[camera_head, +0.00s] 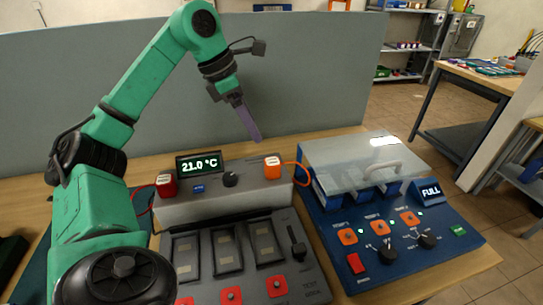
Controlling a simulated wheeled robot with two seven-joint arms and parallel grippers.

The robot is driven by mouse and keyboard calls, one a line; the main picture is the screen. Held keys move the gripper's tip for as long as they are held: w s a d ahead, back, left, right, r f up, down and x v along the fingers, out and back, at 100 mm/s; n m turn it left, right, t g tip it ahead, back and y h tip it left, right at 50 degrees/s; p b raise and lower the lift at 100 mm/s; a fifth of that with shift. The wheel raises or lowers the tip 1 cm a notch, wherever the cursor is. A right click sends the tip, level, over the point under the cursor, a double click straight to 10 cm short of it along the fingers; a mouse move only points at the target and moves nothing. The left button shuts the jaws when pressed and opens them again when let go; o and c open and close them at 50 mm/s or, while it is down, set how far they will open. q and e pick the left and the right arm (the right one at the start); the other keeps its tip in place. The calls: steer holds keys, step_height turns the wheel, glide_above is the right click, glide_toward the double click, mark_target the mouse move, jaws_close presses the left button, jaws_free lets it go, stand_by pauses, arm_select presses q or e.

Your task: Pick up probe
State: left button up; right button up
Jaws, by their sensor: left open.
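My left gripper (244,112) is raised in the air above the back of the grey tester, in front of the grey partition. Its fingers point down and slightly right. It is open, holds nothing, and is apart from everything on the bench. A slim black handle-like piece (297,245), which may be the probe, sits at the right of the tester's dark panel, well below and right of the gripper. A red block (166,185) and an orange block (272,168) with cables sit on the tester's upper ledge. My right gripper is out of view.
The tester (215,203) has a display (199,163) reading 21.0 °C, a knob, several dark slots and red buttons. At right stands a blue station (380,262) with a clear lid and a FULL sign (429,191). The partition (320,80) rises behind the bench.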

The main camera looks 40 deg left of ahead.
arm_select(q)
steer(key=b, duration=0.1)
glide_above(272, 162)
steer(key=s+a, duration=0.1)
steer(key=s, duration=0.1)
step_height(272, 162, down, 6)
steer(key=shift+w+a+r, duration=0.1)
steer(key=shift+a, duration=0.05)
steer(key=x, duration=0.6)
steer(key=shift+w+f, duration=0.15)
steer(key=shift+f, duration=0.05)
jaws_close()
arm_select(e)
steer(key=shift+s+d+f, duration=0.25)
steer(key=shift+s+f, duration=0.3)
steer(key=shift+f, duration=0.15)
